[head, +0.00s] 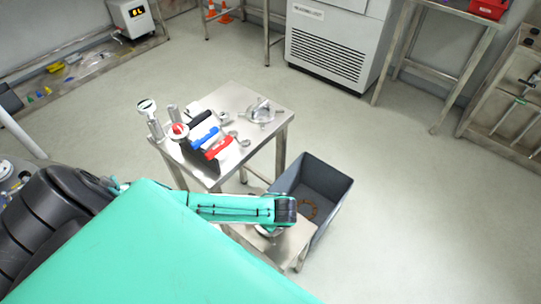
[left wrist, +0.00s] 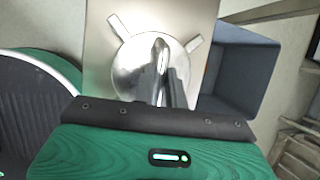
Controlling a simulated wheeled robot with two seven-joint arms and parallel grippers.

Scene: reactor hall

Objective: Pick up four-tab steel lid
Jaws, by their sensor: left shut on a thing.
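The four-tab steel lid (left wrist: 128,70) shows in the left wrist view as a round shiny disc with a raised middle. Two of its tabs stick out at the upper left and upper right; its lower part is hidden by my gripper. My left gripper (left wrist: 163,62) is shut on the lid's raised middle part. The lid is over the low steel stand (left wrist: 98,28); I cannot tell whether it touches the top. In the head view my left arm reaches over the stand (head: 290,243) and hides most of the lid. My right gripper is not in view.
Behind is a steel table (head: 235,96) with red, blue and black-handled tools and a steel flanged part (head: 262,111). Open floor lies to the right.

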